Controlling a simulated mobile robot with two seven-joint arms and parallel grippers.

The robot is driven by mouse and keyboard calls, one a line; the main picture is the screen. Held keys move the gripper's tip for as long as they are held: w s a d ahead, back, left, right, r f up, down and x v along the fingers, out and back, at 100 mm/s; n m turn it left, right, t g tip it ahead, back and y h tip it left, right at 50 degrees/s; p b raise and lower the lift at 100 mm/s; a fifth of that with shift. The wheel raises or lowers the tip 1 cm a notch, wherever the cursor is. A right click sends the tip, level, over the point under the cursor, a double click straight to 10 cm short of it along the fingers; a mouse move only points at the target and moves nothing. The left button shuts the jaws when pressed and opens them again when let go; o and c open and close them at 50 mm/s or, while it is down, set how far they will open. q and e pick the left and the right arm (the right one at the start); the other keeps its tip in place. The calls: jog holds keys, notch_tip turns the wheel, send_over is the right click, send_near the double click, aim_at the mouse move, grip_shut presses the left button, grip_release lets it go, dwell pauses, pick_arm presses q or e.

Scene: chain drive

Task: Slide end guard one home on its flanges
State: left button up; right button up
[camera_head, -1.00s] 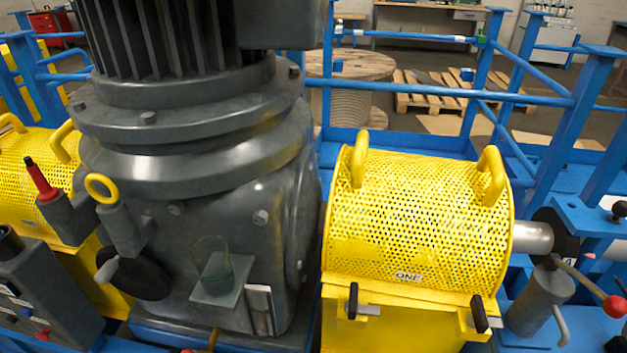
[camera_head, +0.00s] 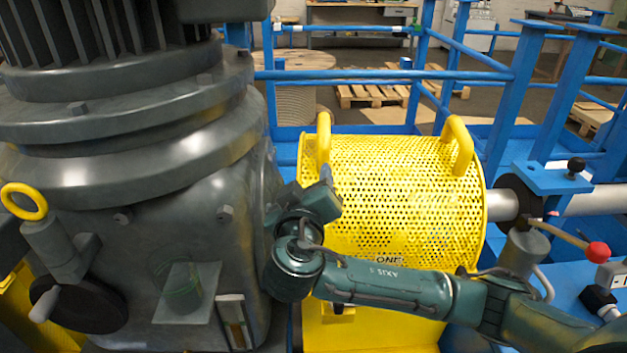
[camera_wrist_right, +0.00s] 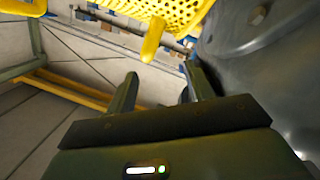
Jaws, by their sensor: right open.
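End guard one (camera_head: 395,205) is a yellow perforated half-round cover with a label reading "ONE" and two yellow loop handles on top. It sits over the shaft, right of the big grey gearbox, on a yellow base (camera_head: 370,333). My right gripper (camera_head: 326,172) is beside the guard's left handle (camera_head: 323,140), and my forearm crosses the guard's lower front. In the right wrist view, the open fingers (camera_wrist_right: 160,74) point toward a yellow handle (camera_wrist_right: 152,40), with no visible contact. My forearm hides most of the guard's lower edge. My left gripper is out of view.
The grey gearbox (camera_head: 150,215) stands close on the left of my right gripper. A silver shaft (camera_head: 502,205) leaves the guard's right end. A red-knobbed lever (camera_head: 597,252) and blue rails (camera_head: 395,74) bound the right and back.

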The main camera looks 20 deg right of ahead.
aim_at(323, 137)
jog(key=shift+m+h, duration=0.4)
jog(key=shift+h, duration=0.3)
jog(key=x, duration=0.4)
jog(key=r+p+x, duration=0.1)
jog(key=x, duration=0.4)
jog(key=r+x, duration=0.1)
jog(key=x, duration=0.3)
jog(key=shift+w+d+r+p, duration=0.1)
jog(key=shift+d+r+p, duration=0.05)
jog(key=shift+d+p, duration=0.3)
grip_shut()
